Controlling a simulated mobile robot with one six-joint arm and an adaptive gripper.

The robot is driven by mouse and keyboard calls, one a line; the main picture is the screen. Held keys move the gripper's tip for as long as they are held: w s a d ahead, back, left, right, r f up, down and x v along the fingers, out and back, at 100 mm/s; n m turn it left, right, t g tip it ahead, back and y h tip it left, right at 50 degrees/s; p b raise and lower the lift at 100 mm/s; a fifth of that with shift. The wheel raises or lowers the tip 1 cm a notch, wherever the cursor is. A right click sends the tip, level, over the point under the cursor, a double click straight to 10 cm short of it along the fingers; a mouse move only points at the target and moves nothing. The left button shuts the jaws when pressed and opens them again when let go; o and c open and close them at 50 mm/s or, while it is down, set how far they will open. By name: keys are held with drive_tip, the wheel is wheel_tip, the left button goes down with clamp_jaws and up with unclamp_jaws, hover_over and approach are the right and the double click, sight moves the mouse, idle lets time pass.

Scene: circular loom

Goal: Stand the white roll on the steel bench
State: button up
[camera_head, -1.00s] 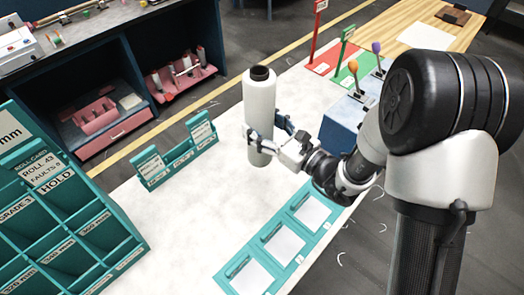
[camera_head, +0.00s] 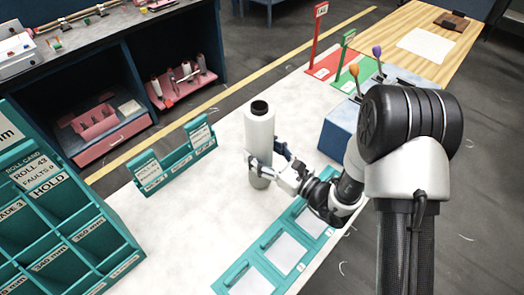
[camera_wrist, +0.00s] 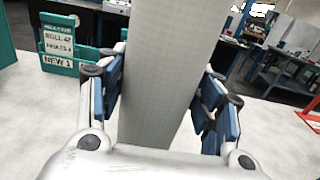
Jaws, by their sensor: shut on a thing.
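The white roll (camera_head: 259,135), a tall cylinder with a dark hollow core at its top, stands upright at the pale bench top (camera_head: 205,215). My gripper (camera_head: 264,163) is shut on its lower part, coming from the right. In the wrist view the roll (camera_wrist: 165,70) fills the middle, between the blue finger pads of my gripper (camera_wrist: 163,98). The roll's foot is at or very near the bench surface; I cannot tell whether it touches.
A teal card holder (camera_head: 175,162) stands left of the roll, and a teal compartment rack (camera_head: 70,215) farther left. Teal trays (camera_head: 275,255) lie along the right edge. A blue lever box (camera_head: 340,130) is at the right. Bare bench lies left of and before the roll.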

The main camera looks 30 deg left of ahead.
drive_tip(key=o, duration=1.5)
drive_tip(key=shift+o, duration=0.2)
drive_tip(key=p+v, duration=0.1)
drive_tip(key=v, duration=1.1)
drive_tip(key=shift+r, duration=0.15)
drive_tip(key=s+r+n+g+h, duration=0.2)
drive_tip(key=s+r+n+g, duration=0.6)
drive_tip(key=s+r+n, duration=0.25)
drive_tip(key=s+d+r+n+h, duration=0.1)
drive_tip(key=s+d+n+h, duration=0.5)
drive_tip(key=d, duration=0.2)
drive_tip(key=d+r+n+t+h, duration=0.2)
drive_tip(key=d+t+h, duration=0.2)
drive_tip(key=d, duration=0.5)
drive_tip(key=w+d+r+n+t+h, duration=0.1)
drive_tip(key=d+r+n+t+h, duration=0.1)
drive_tip(key=d+h, duration=0.3)
drive_tip(key=d+r+t, duration=0.1)
drive_tip(key=d, duration=0.2)
drive_tip(key=shift+d+r+n+t, duration=0.25)
drive_tip(key=shift+d+n+t, duration=0.1)
drive_tip(key=shift+d+t, duration=0.05)
